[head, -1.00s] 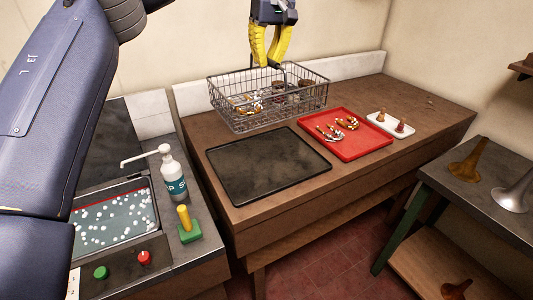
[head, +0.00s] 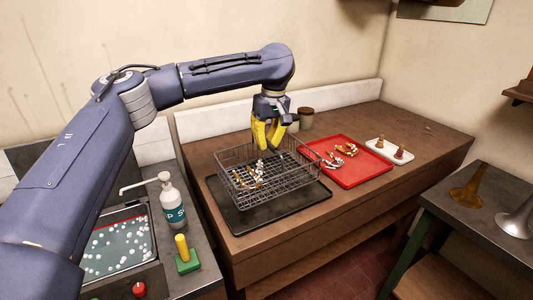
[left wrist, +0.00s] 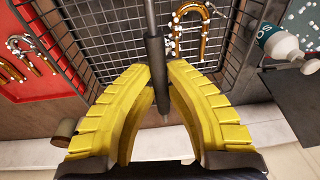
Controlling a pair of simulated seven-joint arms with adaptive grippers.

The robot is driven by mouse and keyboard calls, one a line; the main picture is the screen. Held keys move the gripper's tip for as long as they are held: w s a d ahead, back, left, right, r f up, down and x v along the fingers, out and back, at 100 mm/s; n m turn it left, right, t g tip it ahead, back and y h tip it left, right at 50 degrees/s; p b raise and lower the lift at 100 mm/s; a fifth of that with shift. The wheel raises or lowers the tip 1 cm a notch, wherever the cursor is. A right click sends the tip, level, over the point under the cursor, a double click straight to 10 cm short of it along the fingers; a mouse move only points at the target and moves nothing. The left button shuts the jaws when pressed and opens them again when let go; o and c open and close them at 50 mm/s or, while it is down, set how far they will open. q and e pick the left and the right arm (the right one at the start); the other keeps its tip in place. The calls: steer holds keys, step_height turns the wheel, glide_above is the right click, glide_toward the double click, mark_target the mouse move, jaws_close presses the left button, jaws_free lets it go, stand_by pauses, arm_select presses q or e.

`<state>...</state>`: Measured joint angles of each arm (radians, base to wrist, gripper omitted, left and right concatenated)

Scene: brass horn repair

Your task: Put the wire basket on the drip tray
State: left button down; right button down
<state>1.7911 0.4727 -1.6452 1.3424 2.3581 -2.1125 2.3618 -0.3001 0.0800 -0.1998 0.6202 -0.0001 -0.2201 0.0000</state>
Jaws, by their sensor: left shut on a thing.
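The wire basket (head: 290,182) is over the black drip tray (head: 240,226), with brass parts and white bits inside. It looks level; whether its base touches the tray is hard to tell. My left gripper (head: 268,146) is at the basket's back side, its yellow fingers shut on the basket's handle. In the left wrist view the fingers (left wrist: 160,82) close around the dark handle grip (left wrist: 154,50), with the basket mesh (left wrist: 112,38) beyond. The tray's front and left rim show; the basket hides much of the rest. My right gripper is not in view.
A red tray (head: 365,176) with brass parts lies close to the basket's right. A white tray (head: 390,152) is beyond it. A small jar (head: 306,118) stands behind the gripper. A soap bottle (head: 172,205) and sink (head: 120,245) are at left. The table's right end is clear.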

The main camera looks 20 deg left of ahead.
arm_select(q)
steer(key=shift+f, duration=1.95)
steer(key=c, duration=1.5)
jaws_free()
steer(key=r, duration=0.4)
steer(key=d+r, duration=0.1)
steer(key=r, duration=0.7)
steer(key=shift+s+d, duration=0.3)
steer(key=shift+f, duration=0.1)
